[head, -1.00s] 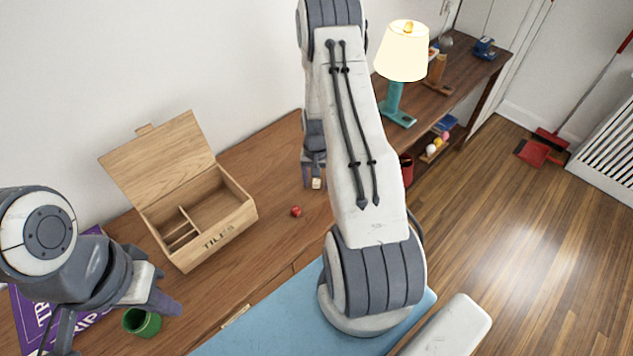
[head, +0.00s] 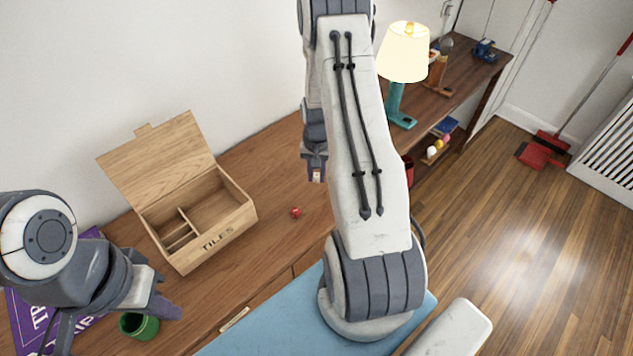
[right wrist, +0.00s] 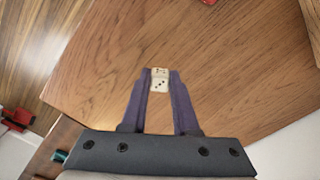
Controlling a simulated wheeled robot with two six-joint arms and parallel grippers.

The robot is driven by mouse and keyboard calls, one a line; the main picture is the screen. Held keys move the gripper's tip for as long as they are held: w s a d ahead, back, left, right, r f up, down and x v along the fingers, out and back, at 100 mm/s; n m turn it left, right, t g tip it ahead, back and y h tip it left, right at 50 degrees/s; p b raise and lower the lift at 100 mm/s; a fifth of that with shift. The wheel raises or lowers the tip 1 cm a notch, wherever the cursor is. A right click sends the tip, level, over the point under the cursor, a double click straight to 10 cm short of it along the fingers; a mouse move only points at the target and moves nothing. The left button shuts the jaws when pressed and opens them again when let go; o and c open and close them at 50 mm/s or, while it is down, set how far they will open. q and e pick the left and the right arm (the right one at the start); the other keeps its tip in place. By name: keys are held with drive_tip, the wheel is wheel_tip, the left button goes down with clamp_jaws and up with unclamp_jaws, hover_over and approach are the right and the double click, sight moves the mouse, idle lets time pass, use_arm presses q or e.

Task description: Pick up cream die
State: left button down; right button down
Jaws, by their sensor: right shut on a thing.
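The cream die (right wrist: 160,84) is a small pale cube with dark pips, held between the fingertips of my right gripper (right wrist: 160,80) in the right wrist view. In the head view the cream die (head: 317,176) shows at the tips of my right gripper (head: 315,173), over the wooden desk, partly hidden by the arm. I cannot tell exactly how high it is above the desk. My left gripper (head: 165,300) hangs at the lower left, near a green cup (head: 138,326); its opening is not clear.
An open wooden box marked TILES (head: 225,236) stands left on the desk (head: 262,160). A red die (head: 296,212) lies right of it. A purple game box (head: 30,315) lies at the left. A lit lamp (head: 404,55) stands behind my right arm. Desk between box and right gripper is mostly clear.

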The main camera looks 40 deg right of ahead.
drive_tip(key=s+d+r+b, duration=0.2)
drive_tip(key=s+r, duration=0.5)
drive_tip(key=s, duration=0.4)
drive_tip(key=shift+s+d+r, duration=0.2)
drive_tip(key=shift+d+r, duration=0.15)
drive_tip(key=shift+d, duration=0.1)
